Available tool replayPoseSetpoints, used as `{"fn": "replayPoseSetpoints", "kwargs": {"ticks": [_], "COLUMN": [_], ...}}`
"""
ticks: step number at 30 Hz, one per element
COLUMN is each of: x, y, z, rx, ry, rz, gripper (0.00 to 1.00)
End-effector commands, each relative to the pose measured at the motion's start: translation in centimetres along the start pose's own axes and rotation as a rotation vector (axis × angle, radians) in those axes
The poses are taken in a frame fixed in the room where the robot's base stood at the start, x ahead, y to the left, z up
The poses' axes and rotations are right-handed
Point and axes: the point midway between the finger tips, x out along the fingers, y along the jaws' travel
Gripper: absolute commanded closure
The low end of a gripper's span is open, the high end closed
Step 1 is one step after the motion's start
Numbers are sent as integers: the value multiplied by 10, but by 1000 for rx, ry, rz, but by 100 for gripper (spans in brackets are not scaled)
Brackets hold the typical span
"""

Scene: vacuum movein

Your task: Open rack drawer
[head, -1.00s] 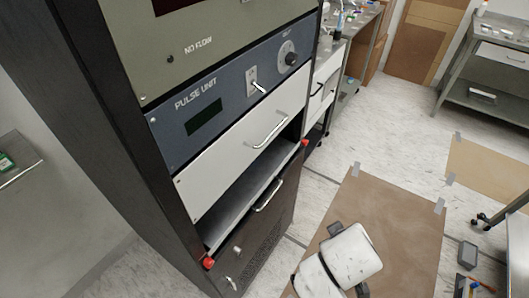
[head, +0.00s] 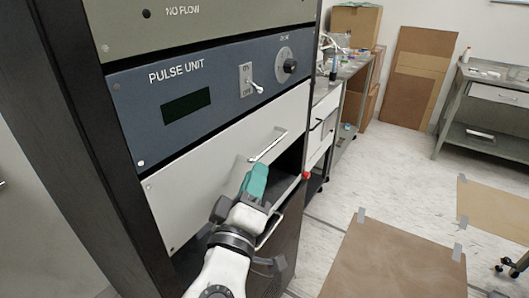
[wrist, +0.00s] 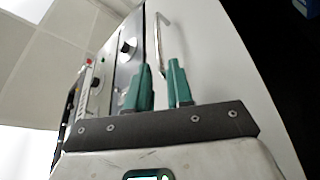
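The rack drawer (head: 185,205) is the white panel under the blue pulse unit, and it looks closed in the head view. Its metal bar handle (head: 272,144) is near the right of the panel; the handle also shows in the wrist view (wrist: 157,38). My gripper (head: 256,172), with teal fingers, is at the lower left end of the handle. In the wrist view my gripper (wrist: 159,78) has its two fingers apart, with the handle's near end showing in the gap between them. I cannot tell whether a finger touches the handle.
The blue pulse unit (head: 215,75) with its switch and knob is directly above the drawer. A bench (head: 350,70) stands behind the rack at right.

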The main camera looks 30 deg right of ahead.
Motion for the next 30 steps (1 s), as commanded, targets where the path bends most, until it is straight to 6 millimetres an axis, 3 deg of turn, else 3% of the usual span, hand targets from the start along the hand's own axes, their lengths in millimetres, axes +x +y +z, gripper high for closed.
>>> {"fn": "replayPoseSetpoints", "kwargs": {"ticks": [6,12,25,30], "x": [42,67,76,76], "y": [2,0,0,-1], "z": [0,1,1,1], "rx": [0,0,0,0], "ry": [-3,-3,-1,-1], "rz": [1,-1,-2,-2], "gripper": [79,79,79,94]}}
